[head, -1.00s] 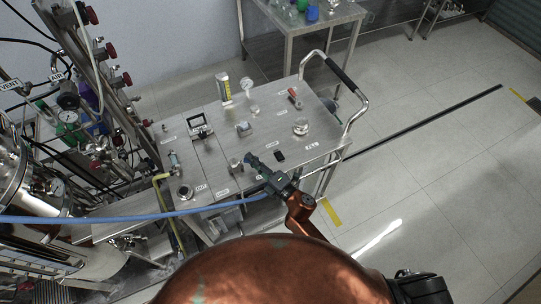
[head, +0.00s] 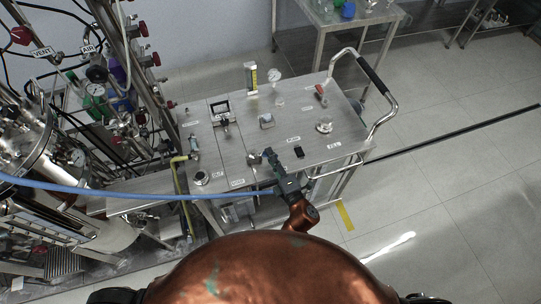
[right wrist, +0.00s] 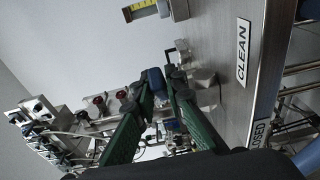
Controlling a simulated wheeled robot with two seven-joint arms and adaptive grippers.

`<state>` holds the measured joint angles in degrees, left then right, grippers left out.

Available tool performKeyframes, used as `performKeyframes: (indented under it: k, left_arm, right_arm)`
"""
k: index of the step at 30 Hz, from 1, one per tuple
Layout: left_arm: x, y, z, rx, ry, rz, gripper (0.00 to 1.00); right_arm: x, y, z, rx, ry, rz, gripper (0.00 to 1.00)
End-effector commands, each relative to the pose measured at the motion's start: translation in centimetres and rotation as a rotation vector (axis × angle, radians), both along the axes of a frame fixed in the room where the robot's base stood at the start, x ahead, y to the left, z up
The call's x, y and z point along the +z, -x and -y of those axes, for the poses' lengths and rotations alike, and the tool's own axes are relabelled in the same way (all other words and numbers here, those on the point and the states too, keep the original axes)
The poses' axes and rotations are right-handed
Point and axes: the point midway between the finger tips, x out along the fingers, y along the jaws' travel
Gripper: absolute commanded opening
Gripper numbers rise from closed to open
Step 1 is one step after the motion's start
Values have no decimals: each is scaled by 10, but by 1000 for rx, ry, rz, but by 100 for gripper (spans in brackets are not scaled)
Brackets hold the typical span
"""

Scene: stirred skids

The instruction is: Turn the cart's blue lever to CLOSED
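The blue lever (right wrist: 156,81) shows in the right wrist view as a small blue block near the fingertips, among steel fittings on the cart. The cart top (head: 235,160) is a steel plate with labels and several fittings. My right gripper (head: 269,156) reaches over the cart's near edge, beside a small steel fitting (head: 254,158); it hides the lever in the head view. In the right wrist view its green fingers (right wrist: 163,92) are apart, with the blue lever showing between their tips. I cannot tell whether they touch it. My left gripper is not in view.
A CLEAN label (right wrist: 243,52) and a partly hidden label ending in OSED (right wrist: 258,132) are on the cart. A blue hose (head: 130,193) crosses in front. A skid with pipes and gauges (head: 95,100) stands left.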

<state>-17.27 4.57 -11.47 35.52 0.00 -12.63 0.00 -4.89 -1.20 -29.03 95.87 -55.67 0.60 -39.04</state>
Motion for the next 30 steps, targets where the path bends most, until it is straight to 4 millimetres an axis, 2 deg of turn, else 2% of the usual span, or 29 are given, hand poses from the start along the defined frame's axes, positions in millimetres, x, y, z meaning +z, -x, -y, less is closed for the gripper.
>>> performKeyframes:
  k: [6,17,20,30]
  left_arm:
    - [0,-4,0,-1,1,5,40]
    - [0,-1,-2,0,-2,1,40]
    - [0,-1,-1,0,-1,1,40]
    - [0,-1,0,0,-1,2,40]
  right_arm:
    - [0,0,0,0,0,0,28]
    - [0,6,3,1,0,0,28]
    - [-1,18,10,0,1,-2,28]
    - [-1,80,42,0,0,-4,28]
